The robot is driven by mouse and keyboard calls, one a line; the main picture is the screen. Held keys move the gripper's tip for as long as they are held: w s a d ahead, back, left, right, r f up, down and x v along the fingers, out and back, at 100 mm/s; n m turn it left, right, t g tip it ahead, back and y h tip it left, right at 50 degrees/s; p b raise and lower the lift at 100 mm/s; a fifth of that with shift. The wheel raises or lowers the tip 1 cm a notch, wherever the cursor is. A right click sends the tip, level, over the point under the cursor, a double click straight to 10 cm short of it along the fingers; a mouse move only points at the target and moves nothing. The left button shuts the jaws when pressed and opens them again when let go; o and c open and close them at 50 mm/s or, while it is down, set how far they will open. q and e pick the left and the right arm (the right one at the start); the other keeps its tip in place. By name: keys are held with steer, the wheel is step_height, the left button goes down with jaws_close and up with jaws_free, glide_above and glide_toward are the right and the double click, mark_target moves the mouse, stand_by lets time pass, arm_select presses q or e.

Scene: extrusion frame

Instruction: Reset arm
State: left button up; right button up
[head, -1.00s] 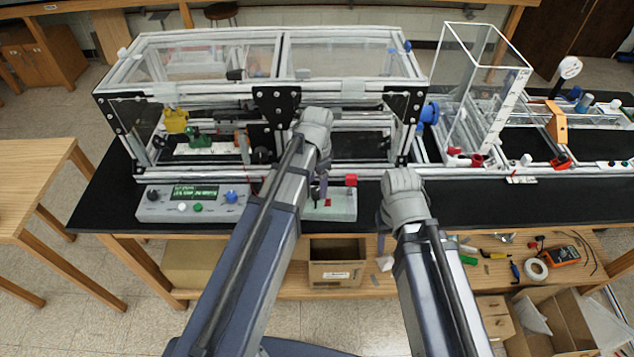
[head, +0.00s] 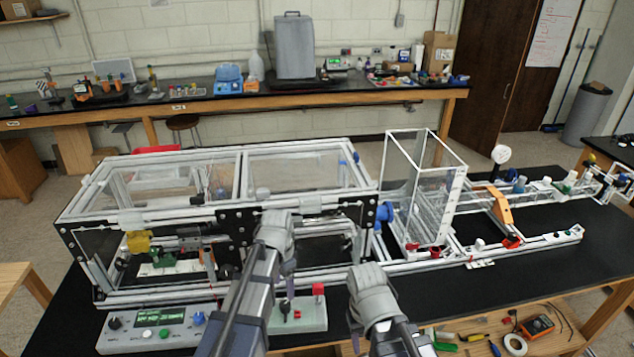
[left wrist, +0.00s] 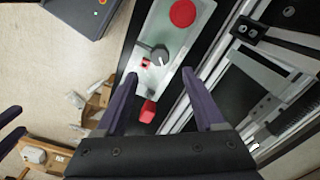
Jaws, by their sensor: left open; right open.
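My left gripper (head: 288,266) is mostly hidden behind its own grey wrist in the head view, in front of the frame's near side. In the left wrist view its two purple fingers (left wrist: 161,85) are apart with nothing held. A pale switch box (left wrist: 157,60) with a black knob, a red round button and a red block lies beyond the fingers; it also shows in the head view (head: 312,316). My right gripper (head: 355,338) points down at the table's front edge, its fingers largely hidden by its wrist.
The extrusion frame (head: 249,213) with clear panels fills the table's middle. A control box (head: 152,334) with a lit display stands at the front left. A clear tower (head: 428,190) and a rail with an orange bracket (head: 500,205) stand right. Bare black table (head: 560,262) shows at the right.

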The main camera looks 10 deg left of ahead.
arm_select(q)
steer(key=s+d+f+n+y+b, duration=0.1)
steer(key=s+d+f+n+b, duration=0.4)
steer(key=s+d, duration=0.5)
steer(key=s+f+b, duration=0.2)
steer(key=s, duration=0.2)
steer(key=shift+d+f, duration=0.2)
steer(key=shift+d, duration=0.05)
steer(key=shift+s, duration=0.1)
